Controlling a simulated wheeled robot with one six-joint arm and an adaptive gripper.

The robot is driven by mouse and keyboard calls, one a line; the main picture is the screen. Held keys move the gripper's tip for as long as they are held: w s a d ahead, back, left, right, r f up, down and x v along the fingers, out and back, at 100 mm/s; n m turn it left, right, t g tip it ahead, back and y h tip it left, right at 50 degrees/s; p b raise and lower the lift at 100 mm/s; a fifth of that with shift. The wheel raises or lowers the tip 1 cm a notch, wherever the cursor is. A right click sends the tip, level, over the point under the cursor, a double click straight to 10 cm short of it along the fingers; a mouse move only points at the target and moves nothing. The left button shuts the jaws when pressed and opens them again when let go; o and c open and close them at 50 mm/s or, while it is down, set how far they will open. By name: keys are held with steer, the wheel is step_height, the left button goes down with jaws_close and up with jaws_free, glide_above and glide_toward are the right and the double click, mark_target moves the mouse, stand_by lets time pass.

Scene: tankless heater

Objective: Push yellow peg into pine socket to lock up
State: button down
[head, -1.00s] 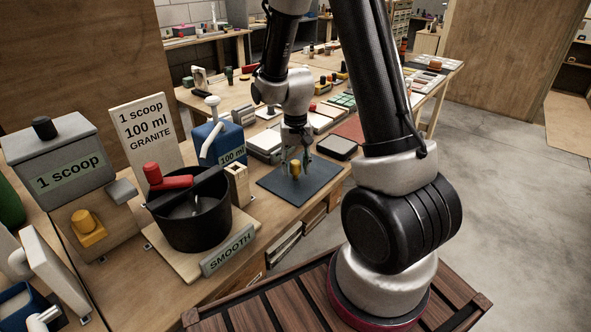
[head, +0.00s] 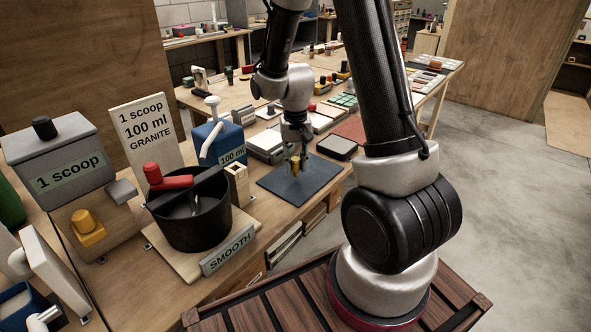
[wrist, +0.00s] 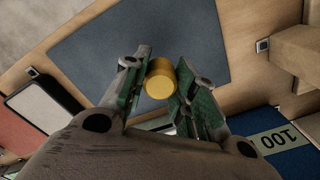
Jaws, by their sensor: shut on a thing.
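The yellow peg (head: 295,168) is over the dark blue-grey mat (head: 318,183). My gripper (head: 295,161) points down and is shut on the peg. In the wrist view the round yellow end of the peg (wrist: 160,80) shows between the green-padded fingers (wrist: 160,68). I cannot tell whether the peg touches the mat. A pale wooden block with a dark opening on top, seemingly the pine socket (head: 237,189), stands left of the mat, beside the black pot. It is apart from my gripper.
The black pot (head: 190,222) with a red-handled bar stands at left. A blue container (head: 210,138) with a white spout is behind the block. A second yellow knob (head: 85,222) sits under the grey hopper (head: 55,150). The mat around the peg is otherwise clear.

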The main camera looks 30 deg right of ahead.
mark_target(295, 159)
steer(key=shift+r, duration=2.95)
